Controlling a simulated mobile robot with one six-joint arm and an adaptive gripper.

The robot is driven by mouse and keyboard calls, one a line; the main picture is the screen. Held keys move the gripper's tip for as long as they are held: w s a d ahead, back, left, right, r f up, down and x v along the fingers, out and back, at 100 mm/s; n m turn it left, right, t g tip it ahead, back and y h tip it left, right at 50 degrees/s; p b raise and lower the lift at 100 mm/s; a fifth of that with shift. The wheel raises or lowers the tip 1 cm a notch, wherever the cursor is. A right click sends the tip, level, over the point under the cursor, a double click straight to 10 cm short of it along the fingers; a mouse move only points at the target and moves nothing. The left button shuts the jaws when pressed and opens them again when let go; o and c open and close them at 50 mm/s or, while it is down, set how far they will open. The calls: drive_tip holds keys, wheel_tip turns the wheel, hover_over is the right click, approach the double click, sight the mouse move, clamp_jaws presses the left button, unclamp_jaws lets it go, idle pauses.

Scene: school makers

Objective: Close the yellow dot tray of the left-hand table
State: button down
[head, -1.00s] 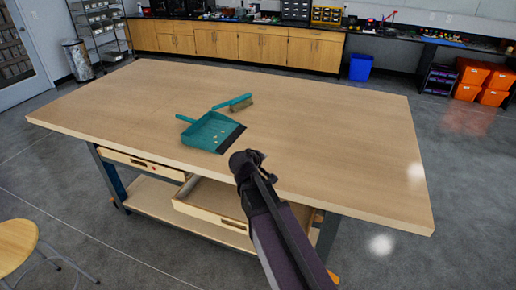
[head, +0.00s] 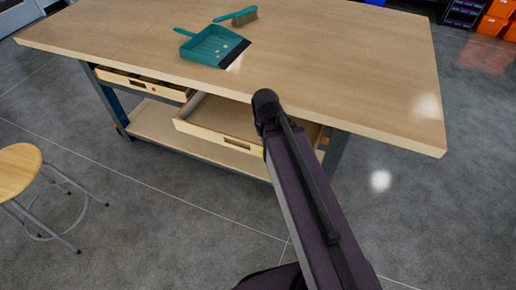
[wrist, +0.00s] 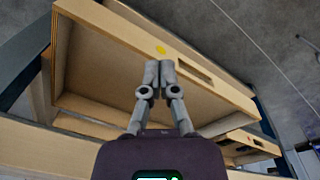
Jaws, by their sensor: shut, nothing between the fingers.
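The yellow dot tray (head: 205,137) is a light wooden drawer pulled out well beyond the front of the table in the head view. Its yellow dot and part of its front are partly covered by my arm. In the wrist view the tray (wrist: 205,70) shows its empty inside, a front wall with a slot, and the yellow dot (wrist: 161,50) beside the slot. My gripper (wrist: 159,65) is shut and empty, its fingertips over the tray in that view, close to the dot. I cannot tell whether they touch the front wall. The head view hides the fingers.
A second tray (head: 140,84) with a red mark is pulled out slightly to the left. The wooden table (head: 330,65) carries a teal dustpan (head: 205,45) and a brush (head: 240,16). A stool (head: 20,170) stands at the left. The floor in front is clear.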

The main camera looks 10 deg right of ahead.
drive_tip(key=shift+s+a+f+b, duration=0.1)
drive_tip(key=shift+s+f+b, duration=0.25)
drive_tip(key=shift+f, duration=0.3)
drive_tip(key=shift+s+a+f+b, duration=0.1)
drive_tip(key=shift+s+f+b, duration=0.1)
drive_tip(key=shift+f+b, duration=0.3)
drive_tip(key=shift+a+f, duration=0.1)
